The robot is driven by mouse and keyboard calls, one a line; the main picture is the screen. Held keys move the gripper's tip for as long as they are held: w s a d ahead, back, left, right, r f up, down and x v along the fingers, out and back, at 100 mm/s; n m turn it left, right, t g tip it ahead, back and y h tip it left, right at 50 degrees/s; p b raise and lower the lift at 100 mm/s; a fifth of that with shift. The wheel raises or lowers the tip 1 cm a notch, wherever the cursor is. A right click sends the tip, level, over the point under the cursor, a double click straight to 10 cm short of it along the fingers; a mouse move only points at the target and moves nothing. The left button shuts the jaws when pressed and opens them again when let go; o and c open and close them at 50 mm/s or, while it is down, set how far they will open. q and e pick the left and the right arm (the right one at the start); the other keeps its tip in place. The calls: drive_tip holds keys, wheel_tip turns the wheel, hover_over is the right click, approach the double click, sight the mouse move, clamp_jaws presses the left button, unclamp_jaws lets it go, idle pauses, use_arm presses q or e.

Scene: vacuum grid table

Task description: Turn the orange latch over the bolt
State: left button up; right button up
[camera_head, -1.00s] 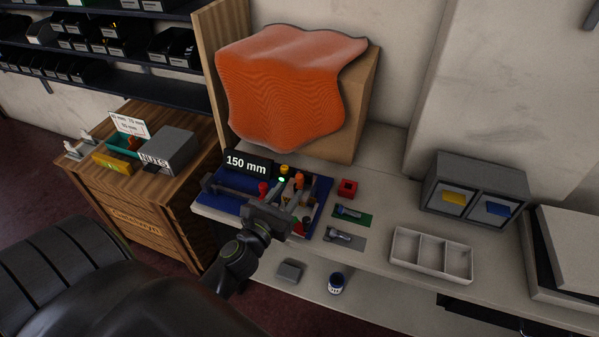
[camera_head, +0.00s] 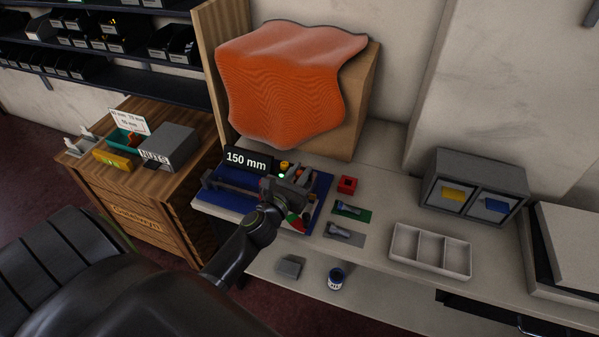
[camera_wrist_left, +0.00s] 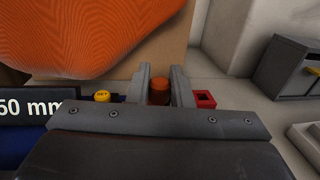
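The orange latch (camera_wrist_left: 159,88) shows in the left wrist view as a short orange-brown piece between the two fingers of my left gripper (camera_wrist_left: 161,82). The fingers stand apart, one on each side of it; I cannot tell whether they touch it. In the head view my left gripper (camera_head: 290,182) is over the right part of the blue fixture board (camera_head: 229,198), and the latch (camera_head: 302,174) is mostly covered by it. The bolt under the latch cannot be made out. My right gripper is in neither view.
A black "150 mm" sign (camera_head: 247,161) and a yellow knob (camera_head: 284,165) stand close by. A red square block (camera_head: 347,185) sits to the right, near a green pad (camera_head: 352,213) and a grey pad (camera_head: 345,236). An orange cloth (camera_head: 280,90) hangs over a box behind.

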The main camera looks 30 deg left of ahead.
use_arm(q)
clamp_jaws()
drive_tip(key=shift+a+r+m+h+p, duration=0.15)
drive_tip(key=shift+a+m+h+p, duration=0.1)
drive_tip(key=shift+m+h+p, duration=0.4)
drive_tip(key=shift+s+a+h, duration=0.1)
drive_tip(key=shift+h, duration=0.45)
drive_tip(key=shift+o, duration=2.4)
unclamp_jaws()
drive_tip(key=s+b, duration=1)
drive_tip(key=s, duration=0.7)
drive_tip(key=shift+s+a, duration=0.2)
drive_tip(key=shift+a, duration=0.15)
